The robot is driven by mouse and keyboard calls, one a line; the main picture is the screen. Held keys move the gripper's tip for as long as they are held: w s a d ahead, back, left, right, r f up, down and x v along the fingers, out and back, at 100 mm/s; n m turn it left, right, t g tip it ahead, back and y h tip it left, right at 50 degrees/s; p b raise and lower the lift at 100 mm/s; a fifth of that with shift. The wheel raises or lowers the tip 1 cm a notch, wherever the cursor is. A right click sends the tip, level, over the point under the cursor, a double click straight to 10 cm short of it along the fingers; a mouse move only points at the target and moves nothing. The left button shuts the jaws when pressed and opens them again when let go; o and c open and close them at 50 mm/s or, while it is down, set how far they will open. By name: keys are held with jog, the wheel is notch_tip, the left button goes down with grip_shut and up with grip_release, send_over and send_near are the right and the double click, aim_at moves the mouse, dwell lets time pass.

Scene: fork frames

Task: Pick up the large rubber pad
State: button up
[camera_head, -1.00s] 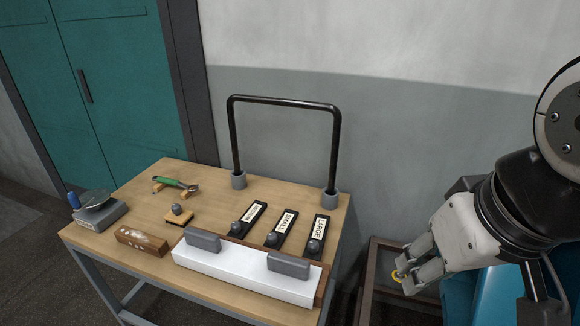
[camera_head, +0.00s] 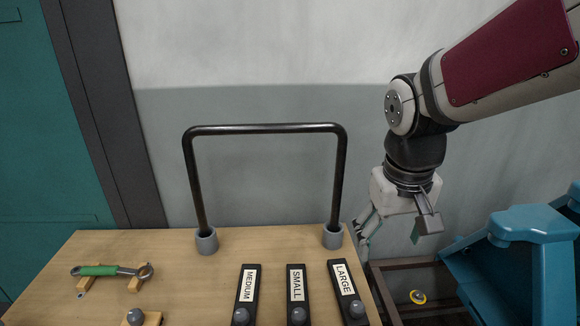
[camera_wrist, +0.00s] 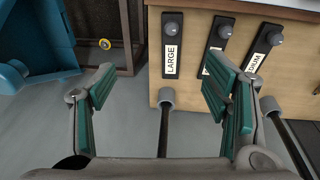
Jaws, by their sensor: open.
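A black strip labelled LARGE (camera_head: 344,281) lies on the wooden bench top at its right side, with a grey round knob near its front end. It also shows in the wrist view (camera_wrist: 173,48), past the fingers. I cannot tell which part is the rubber pad. My gripper (camera_head: 390,238) points down beyond the bench's right edge, right of the strip and apart from it. In the wrist view my gripper (camera_wrist: 158,82) has its two teal-padded fingers wide apart, with nothing between them.
Strips labelled SMALL (camera_head: 296,285) and MEDIUM (camera_head: 248,285) lie to the left. A black bar frame (camera_head: 265,128) stands at the bench's back edge. A green-handled tool (camera_head: 100,271) rests at left. A blue bin (camera_head: 530,250) and a crate with a yellow ring (camera_head: 417,297) are at right.

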jog(key=w+a+f+g+y+b, duration=0.15)
jog(key=w+f+b, duration=0.25)
jog(key=w+f, duration=0.9)
jog(key=b, duration=0.2)
send_over(347, 291)
jog(key=shift+h, duration=0.25)
notch_tip(347, 291, down, 10)
jog(key=shift+s+a, duration=0.1)
jog(key=shift+s, duration=0.05)
jog(key=shift+f+b, duration=0.75)
jog(key=shift+f, duration=2.5)
jog(key=shift+c, duration=0.2)
